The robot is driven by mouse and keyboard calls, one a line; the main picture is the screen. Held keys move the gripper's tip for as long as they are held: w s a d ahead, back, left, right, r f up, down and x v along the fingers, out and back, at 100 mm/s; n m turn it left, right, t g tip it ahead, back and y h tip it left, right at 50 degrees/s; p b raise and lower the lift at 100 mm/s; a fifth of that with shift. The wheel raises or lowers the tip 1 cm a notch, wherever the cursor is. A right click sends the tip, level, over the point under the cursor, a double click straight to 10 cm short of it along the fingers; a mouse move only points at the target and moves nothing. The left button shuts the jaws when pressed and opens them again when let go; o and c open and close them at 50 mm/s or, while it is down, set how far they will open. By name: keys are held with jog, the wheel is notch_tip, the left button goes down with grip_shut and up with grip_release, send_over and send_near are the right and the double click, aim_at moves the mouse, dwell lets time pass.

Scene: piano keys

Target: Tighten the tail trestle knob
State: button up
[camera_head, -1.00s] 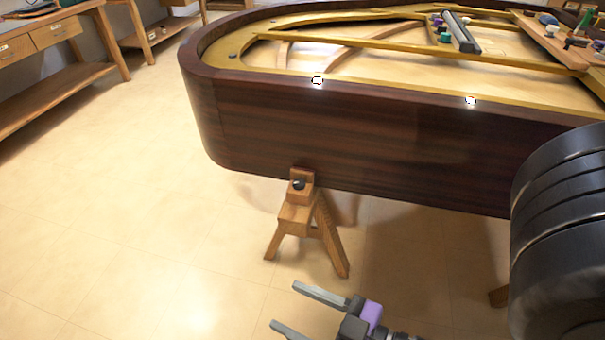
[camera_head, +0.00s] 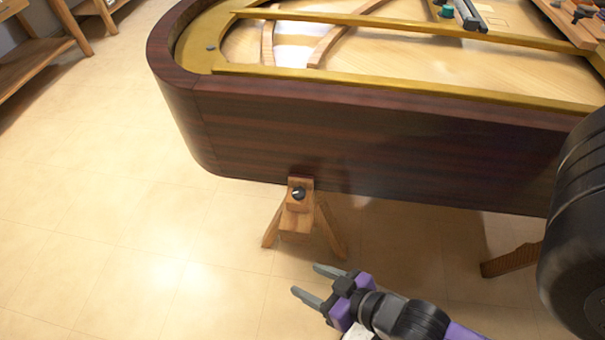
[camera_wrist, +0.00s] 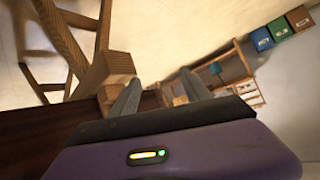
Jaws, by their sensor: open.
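The tail trestle knob (camera_head: 298,193) is a small black round knob on the wooden block at the top of the tail trestle (camera_head: 296,229). The trestle stands under the curved end of the dark wood piano case (camera_head: 330,135). My gripper (camera_head: 313,281) is open and empty, below and slightly right of the knob in the head view, apart from it. In the wrist view, my gripper's fingers (camera_wrist: 163,98) are spread, with a wooden block (camera_wrist: 108,68) just left of them. I cannot make out the knob in the wrist view.
Another wooden trestle leg (camera_head: 512,261) shows at the right beneath the case. A workbench (camera_head: 45,55) stands at the far left. The floor (camera_head: 130,230) left of the trestle is clear. Shelving (camera_wrist: 215,85) shows in the wrist view.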

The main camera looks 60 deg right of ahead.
jog(key=w+d+f+m+g+p, duration=0.2)
jog(key=w+d+m+g+p, duration=0.15)
jog(key=w+p, duration=0.25)
notch_tip(320, 180, up, 10)
jog(key=m+g+y+p, duration=0.2)
jog(key=m+g+p, duration=0.45)
jog(key=p, duration=0.65)
send_over(299, 192)
jog(key=shift+n+g, duration=0.3)
jog(key=shift+g, duration=0.1)
jog(key=shift+f, duration=3.8)
